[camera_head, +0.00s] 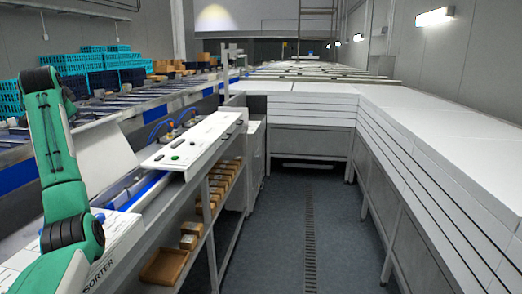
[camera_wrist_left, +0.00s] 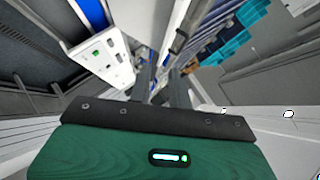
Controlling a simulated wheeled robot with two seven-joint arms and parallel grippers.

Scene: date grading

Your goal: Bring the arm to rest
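My green left arm (camera_head: 58,150) rises from the lower left of the head view and bends at a black joint near the bottom. Its gripper cannot be made out there. In the left wrist view my left gripper (camera_wrist_left: 161,88) shows two dark fingers with a gap between them. Nothing is seen held in the gap. The fingers point over the sorting line, with the machine panel left of them. My right arm and gripper are in neither view.
The white sorter panel (camera_head: 190,145) and conveyor line stand right of my arm. Teal crates (camera_head: 72,64) are stacked behind it. A brown tray (camera_head: 164,266) lies on the lower shelf. White-topped benches (camera_head: 440,130) line the right. The grey floor aisle (camera_head: 335,225) between is clear.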

